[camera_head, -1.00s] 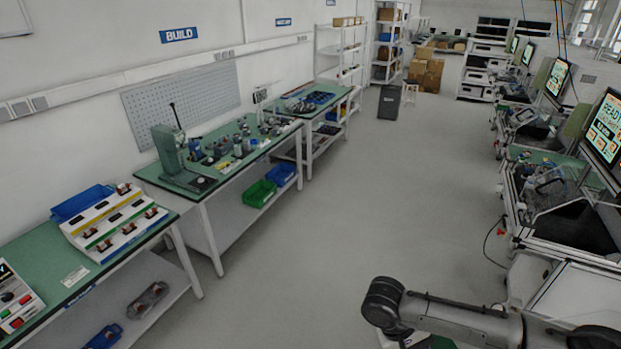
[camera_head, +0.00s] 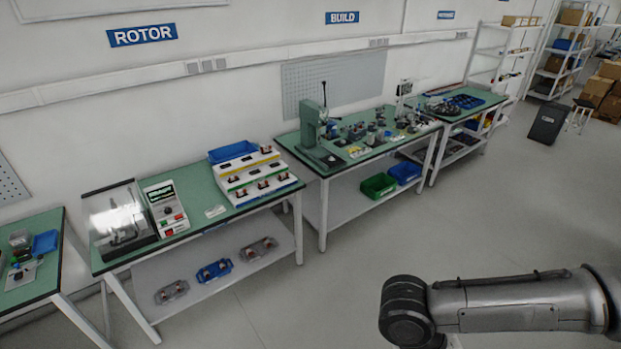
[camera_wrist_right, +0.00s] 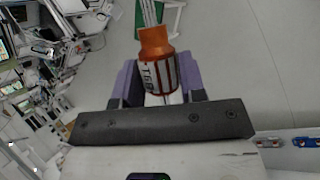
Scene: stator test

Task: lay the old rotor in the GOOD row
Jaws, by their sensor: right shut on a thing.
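My right gripper (camera_wrist_right: 158,85) is shut on an orange-ended cylindrical part, which looks like the rotor (camera_wrist_right: 157,50). It has dark and pale bands with partly readable lettering, and its thin pale shaft shows at both ends. The white stepped rack (camera_head: 229,186) stands on the green-topped bench under the ROTOR sign, far from my right arm in the head view. It has yellow, green and blue stripes and several small copper-coloured parts; its row labels are too small to read. My right gripper is outside the head view. My left gripper is not in view.
A blue bin (camera_head: 232,151) sits behind the rack. A tester with red and green buttons (camera_head: 166,208) and a clear-covered machine (camera_head: 122,222) stand to its left. Trays lie on the bench's lower shelf (camera_head: 205,290). The grey floor (camera_head: 330,290) before the benches is clear.

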